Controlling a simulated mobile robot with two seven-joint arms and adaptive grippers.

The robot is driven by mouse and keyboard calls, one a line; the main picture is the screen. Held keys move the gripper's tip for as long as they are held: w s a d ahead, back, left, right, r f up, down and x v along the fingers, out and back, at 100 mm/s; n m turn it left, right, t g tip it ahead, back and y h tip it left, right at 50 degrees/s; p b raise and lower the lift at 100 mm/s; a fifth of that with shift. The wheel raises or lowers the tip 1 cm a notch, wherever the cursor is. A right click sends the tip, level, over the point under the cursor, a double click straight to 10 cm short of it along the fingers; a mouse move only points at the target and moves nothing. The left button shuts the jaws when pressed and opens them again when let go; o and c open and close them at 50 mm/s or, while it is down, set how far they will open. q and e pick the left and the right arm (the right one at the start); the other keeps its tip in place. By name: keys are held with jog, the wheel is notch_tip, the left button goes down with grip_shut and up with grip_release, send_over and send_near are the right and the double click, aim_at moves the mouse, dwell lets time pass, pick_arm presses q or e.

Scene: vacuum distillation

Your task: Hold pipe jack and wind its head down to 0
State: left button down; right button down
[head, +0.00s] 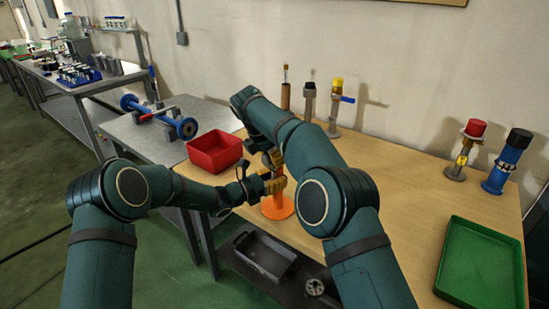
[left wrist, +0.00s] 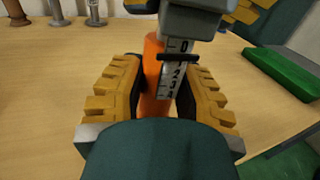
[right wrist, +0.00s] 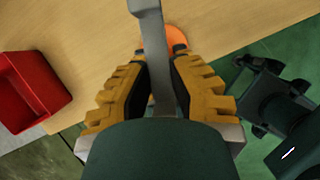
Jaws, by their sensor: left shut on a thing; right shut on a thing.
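The orange pipe jack (head: 278,207) stands upright on the wooden table near its front edge. My left gripper (head: 272,183) is shut around its orange column (left wrist: 153,70). In the left wrist view the jack's white scale (left wrist: 174,75) shows 0 at the top and larger numbers below. A black pointer band (left wrist: 178,57) crosses the scale just below the 0. The grey head (left wrist: 190,18) is above it. My right gripper (right wrist: 158,75) is shut on the jack's grey handle bar (right wrist: 154,45), above my left gripper. In the head view my arms hide most of the jack.
A red bin (head: 215,152) stands left of the jack. Several other jacks or tools stand along the back, including a blue one (head: 508,162). A green tray (head: 482,262) lies at the right. A grey bin (head: 265,257) is on a lower shelf.

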jog(key=shift+w+m, duration=0.2)
jog(key=shift+m, duration=0.6)
jog(key=shift+r+g+h, duration=0.1)
jog(key=shift+g+h, duration=0.2)
jog(key=c, duration=0.8)
grip_release()
jog(key=shift+s, duration=0.1)
